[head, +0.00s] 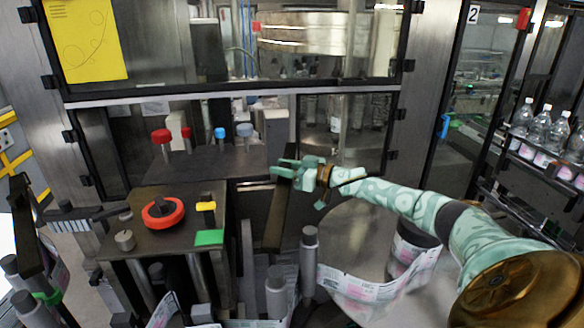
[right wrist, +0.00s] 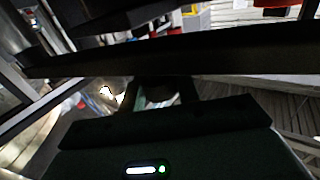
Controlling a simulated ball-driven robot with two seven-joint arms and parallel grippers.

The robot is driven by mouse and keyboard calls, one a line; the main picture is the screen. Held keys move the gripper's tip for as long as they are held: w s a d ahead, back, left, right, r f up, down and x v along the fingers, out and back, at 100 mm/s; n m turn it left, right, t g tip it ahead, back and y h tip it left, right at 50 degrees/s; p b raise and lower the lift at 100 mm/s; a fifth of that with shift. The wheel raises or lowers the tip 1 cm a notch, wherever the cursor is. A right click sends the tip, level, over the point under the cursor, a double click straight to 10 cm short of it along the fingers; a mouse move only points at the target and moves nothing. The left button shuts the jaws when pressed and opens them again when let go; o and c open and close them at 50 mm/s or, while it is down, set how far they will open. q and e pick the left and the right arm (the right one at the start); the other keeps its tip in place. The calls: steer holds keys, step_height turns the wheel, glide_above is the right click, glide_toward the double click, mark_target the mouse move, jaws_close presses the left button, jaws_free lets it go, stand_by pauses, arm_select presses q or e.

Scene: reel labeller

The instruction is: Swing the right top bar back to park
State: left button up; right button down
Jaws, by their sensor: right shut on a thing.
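The right top bar (head: 277,215) is a long dark flat bar in the head view. It runs from beside the grey post up toward the machine's window front. My right gripper (head: 286,170), pale green, reaches in from the right and is shut on the bar's upper part. In the right wrist view a long dark bar (right wrist: 170,57) crosses the picture close in front of the gripper. The gripper's fingertips are mostly dark and hidden there. My left gripper is not in view.
A table with a red ring knob (head: 163,212) and a green pad (head: 209,237) stands left of the bar. Grey rollers (head: 309,262) and a printed label web (head: 365,288) lie below. Another dark bar (head: 24,226) is at far left. Bottles (head: 545,125) stand at right.

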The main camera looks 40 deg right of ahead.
steer(key=shift+w+a, duration=0.4)
steer(key=shift+w, duration=0.05)
steer(key=c, duration=1.1)
jaws_free()
steer(key=shift+o, duration=0.2)
steer(key=shift+a, duration=0.1)
steer(key=p+v, duration=0.1)
steer(key=v, duration=1.5)
steer(key=shift+s, duration=0.2)
